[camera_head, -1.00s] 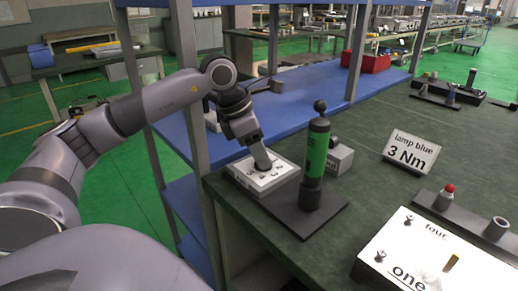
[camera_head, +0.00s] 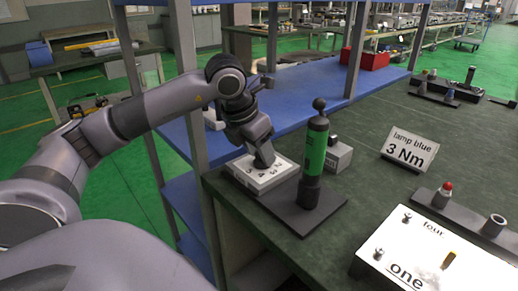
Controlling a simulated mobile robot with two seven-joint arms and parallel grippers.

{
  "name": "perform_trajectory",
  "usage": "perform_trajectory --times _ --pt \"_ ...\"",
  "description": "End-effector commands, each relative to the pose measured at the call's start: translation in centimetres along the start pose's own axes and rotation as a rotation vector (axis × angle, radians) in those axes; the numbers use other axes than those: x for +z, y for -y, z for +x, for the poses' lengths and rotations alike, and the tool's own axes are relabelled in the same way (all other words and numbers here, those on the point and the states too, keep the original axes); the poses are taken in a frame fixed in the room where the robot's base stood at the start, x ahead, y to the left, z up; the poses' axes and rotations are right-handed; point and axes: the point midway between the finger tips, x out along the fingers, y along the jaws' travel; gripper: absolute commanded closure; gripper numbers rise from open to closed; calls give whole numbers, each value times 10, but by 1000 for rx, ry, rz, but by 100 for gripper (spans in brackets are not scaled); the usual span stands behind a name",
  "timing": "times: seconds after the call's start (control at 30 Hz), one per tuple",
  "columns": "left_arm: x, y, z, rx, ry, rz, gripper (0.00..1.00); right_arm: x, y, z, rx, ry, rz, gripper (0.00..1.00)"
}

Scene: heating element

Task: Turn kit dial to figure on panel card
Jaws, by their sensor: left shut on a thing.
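The kit dial box (camera_head: 258,178) is a low white-topped block with dark figures on its face, at the left end of the dark green bench. My left gripper (camera_head: 264,163) points down onto the middle of its top and is shut on the dial knob, which the fingers hide. The figures are partly covered and too small to read surely. The panel card (camera_head: 410,150) is a white tilted sign reading "lamp blue 3 Nm", standing farther right on the bench. My right gripper is not in view.
A green and black cylinder tool (camera_head: 314,160) with a ball top stands upright on a dark base plate (camera_head: 308,215), close right of the dial box. A small grey box (camera_head: 338,156) sits behind it. A white panel (camera_head: 440,262) marked "four" and "one" lies at front right. Blue shelving stands behind.

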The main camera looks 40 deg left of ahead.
Motion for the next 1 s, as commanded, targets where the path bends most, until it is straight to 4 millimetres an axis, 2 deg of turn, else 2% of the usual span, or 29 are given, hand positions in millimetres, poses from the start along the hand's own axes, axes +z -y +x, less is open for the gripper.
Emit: perform_trajectory --times 0.3,0.33,0.4,0.73,0.87,1.0 --pt "0 0 0 1 -2 -1 86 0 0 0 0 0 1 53" --pt "0 0 0 1 -2 -1 49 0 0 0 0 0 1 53" --pt "0 0 0 1 -2 -1 30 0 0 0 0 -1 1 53" --pt "0 0 -3 1 0 0 30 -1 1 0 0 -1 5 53" --pt "1 0 -20 0 3 1 30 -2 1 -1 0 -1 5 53" --pt "1 0 -44 2 3 0 30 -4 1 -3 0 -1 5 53"
